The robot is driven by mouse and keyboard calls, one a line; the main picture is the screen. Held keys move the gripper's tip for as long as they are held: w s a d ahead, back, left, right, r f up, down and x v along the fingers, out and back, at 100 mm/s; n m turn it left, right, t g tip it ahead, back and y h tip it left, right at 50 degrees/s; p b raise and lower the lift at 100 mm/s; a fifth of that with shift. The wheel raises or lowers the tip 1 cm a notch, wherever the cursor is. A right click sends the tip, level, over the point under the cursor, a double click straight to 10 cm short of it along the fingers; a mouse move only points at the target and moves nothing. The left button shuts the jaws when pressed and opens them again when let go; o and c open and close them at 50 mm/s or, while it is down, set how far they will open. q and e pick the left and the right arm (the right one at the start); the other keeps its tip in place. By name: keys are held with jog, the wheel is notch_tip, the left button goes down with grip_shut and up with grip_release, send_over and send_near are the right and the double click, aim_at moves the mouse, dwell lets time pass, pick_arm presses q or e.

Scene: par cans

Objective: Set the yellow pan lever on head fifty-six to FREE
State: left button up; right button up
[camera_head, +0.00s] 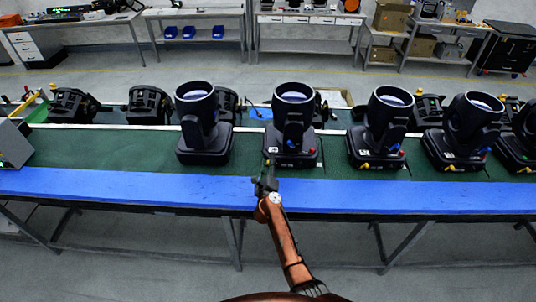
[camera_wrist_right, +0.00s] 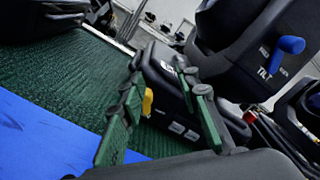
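A black moving-head light (camera_head: 293,120) stands upright on the green mat, directly beyond my right gripper (camera_head: 267,178). In the right wrist view, its yellow pan lever (camera_wrist_right: 147,102) shows low on the base, partly hidden by the left finger. My right gripper (camera_wrist_right: 160,78) is open, with its green fingers apart around the lever area. The lever lies close to the left finger; whether they touch I cannot tell. A blue tilt lever (camera_wrist_right: 290,45) marked TILT sits higher on the yoke. The head's number label is not readable. My left gripper is not in view.
Similar heads stand to the left (camera_head: 205,125) and right (camera_head: 383,125), the right-hand ones with yellow levers. More black units (camera_head: 72,105) are behind. A blue strip (camera_head: 130,188) along the bench front is clear. A grey box (camera_head: 13,145) is at far left.

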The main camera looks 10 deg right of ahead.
notch_tip(320, 180, up, 6)
jog(key=shift+r, duration=0.25)
jog(key=shift+d, duration=0.1)
dwell(0.4)
